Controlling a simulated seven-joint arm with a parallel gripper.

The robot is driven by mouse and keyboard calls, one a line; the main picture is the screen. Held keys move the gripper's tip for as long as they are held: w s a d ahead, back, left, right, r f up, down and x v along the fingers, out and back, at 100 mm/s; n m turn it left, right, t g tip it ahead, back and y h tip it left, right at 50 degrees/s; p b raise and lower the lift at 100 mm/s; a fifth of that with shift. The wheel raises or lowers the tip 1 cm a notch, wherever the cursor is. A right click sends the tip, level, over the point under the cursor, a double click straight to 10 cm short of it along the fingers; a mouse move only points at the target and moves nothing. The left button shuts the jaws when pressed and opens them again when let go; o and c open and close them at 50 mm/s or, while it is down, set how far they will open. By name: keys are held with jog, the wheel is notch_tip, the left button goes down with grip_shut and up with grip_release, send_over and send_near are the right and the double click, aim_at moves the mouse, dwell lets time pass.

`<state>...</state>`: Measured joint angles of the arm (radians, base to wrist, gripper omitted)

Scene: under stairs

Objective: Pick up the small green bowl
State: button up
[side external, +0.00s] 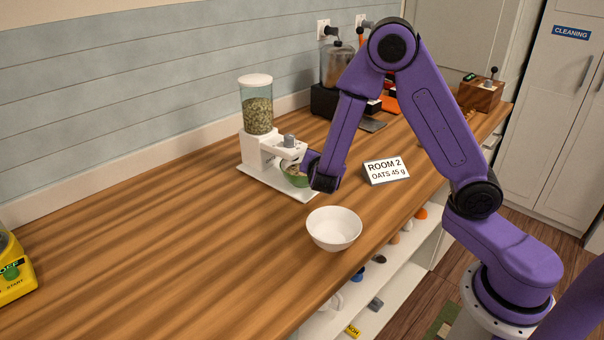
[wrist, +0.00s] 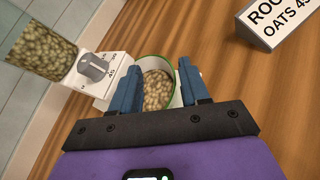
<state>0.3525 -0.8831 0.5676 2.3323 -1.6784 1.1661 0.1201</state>
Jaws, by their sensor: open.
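The small green bowl (side external: 295,179) sits on the white base of the dispenser, below its spout, partly hidden by my gripper. In the wrist view the bowl (wrist: 143,69) shows its green rim and holds tan oat-like pieces. My gripper (wrist: 160,82) is open, with its two blue fingers apart and the bowl's contents seen between them. In the side view my gripper (side external: 308,168) is right at the bowl. I cannot tell whether the fingers touch it.
The dispenser (side external: 257,117) with a clear hopper stands behind the bowl; its grey knob (wrist: 95,66) is close by. A sign (side external: 386,170) reads "ROOM 2 OATS 45 g". A white bowl (side external: 334,229) stands near the counter's front edge.

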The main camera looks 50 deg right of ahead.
jog(key=shift+f, duration=0.5)
notch_tip(320, 180, down, 2)
jog(key=shift+x, duration=1.1)
jog(key=shift+w+d+f, duration=0.1)
jog(key=shift+w+d, duration=0.15)
jog(key=shift+d, duration=0.05)
grip_shut()
